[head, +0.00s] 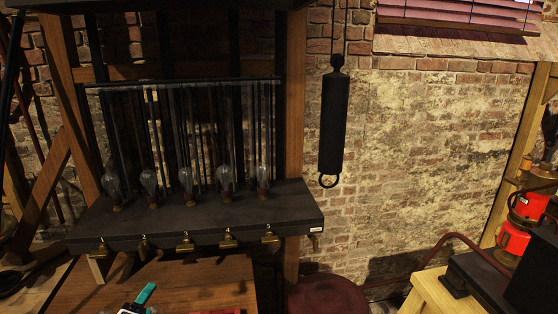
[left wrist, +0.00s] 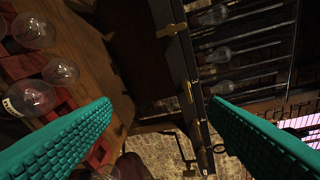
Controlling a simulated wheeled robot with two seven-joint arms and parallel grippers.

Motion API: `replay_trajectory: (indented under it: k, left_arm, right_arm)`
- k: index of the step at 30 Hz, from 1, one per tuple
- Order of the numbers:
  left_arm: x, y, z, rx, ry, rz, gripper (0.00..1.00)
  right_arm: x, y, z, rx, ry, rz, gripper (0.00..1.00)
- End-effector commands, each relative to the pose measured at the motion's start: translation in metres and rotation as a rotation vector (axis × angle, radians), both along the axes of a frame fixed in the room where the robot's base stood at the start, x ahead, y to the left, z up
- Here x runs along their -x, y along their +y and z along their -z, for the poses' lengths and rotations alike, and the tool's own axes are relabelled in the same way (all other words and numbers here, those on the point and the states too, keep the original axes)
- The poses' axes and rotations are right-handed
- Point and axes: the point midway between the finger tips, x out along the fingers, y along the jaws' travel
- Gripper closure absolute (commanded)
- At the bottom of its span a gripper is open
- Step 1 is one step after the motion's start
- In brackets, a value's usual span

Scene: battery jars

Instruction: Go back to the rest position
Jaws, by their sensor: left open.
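My left gripper (head: 145,295) shows at the bottom edge of the head view, low over the wooden table (head: 195,285). Only one teal finger and a bit of its dark body are seen there. In the left wrist view its two ribbed teal fingers stand wide apart with nothing between them (left wrist: 160,102). My right gripper is in neither view.
A dark shelf (head: 235,218) with several glass bulbs (head: 226,177) and brass clips stands behind the table. More glass globes (left wrist: 60,72) are near the left finger in the wrist view. A dark red stool (head: 328,296) stands right of the table.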

Motion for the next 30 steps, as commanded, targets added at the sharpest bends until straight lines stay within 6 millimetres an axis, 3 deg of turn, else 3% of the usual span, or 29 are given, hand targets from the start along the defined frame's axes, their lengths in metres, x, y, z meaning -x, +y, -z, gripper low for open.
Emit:
replay_trajectory:
  k: [1, 4, 9, 16, 24, 25, 30]
  left_arm:
    - [0.018, -0.026, 0.014, -0.141, 0.101, 0.109, 0.31]
    - [0.065, -0.074, 0.045, -0.423, 0.307, 0.337, 0.31]
    - [0.137, -0.113, 0.076, -0.723, 0.544, 0.602, 0.31]
    - [0.211, -0.132, 0.091, -0.944, 0.738, 0.823, 0.31]
    - [0.284, -0.139, 0.091, -1.113, 0.908, 1.023, 0.31]
    - [0.289, -0.139, 0.092, -1.126, 0.922, 1.039, 0.31]
    - [0.275, -0.140, 0.140, -1.112, 0.930, 1.041, 0.31]
  right_arm:
    - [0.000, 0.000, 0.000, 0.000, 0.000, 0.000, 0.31]
    - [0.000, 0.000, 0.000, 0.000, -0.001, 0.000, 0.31]
    - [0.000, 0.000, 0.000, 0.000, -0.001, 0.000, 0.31]
    - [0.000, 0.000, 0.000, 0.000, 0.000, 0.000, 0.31]
    - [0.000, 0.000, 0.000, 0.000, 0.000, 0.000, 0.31]
    - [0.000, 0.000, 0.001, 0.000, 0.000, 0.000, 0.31]
    - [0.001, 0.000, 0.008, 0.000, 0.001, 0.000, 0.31]
